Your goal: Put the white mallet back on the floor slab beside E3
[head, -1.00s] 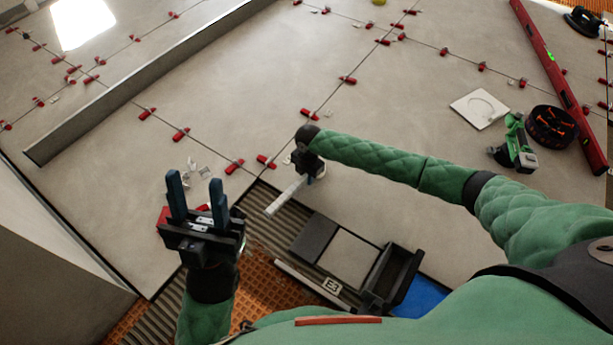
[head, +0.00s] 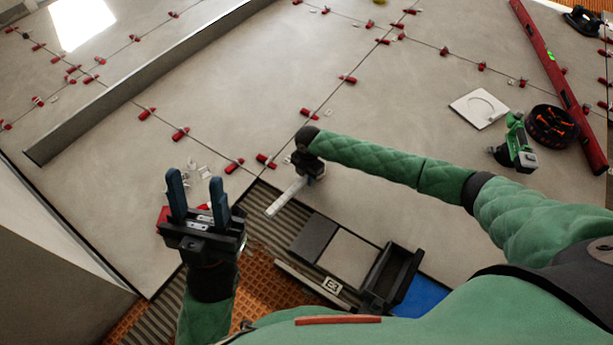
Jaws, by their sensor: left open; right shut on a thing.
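My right gripper (head: 309,176) is shut on the white mallet (head: 285,198), low over the tiled floor near the open corner. A pale straight bar of the mallet sticks out down and to the left, over the tile edge; the rest is hidden by the gripper. I cannot tell whether it touches the floor. The E3 label (head: 332,285) sits at the front, by a case with dark and pale panels (head: 347,258). My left gripper (head: 197,195) is open and empty, fingers pointing up the picture, left of the mallet.
Red levelling wedges (head: 180,134) line the tile joints. A long grey upright strip (head: 140,85) crosses the left floor. Small clear clips lie beyond my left gripper. A green tool (head: 516,145), a black round container (head: 552,127) and a red level (head: 556,80) lie at right.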

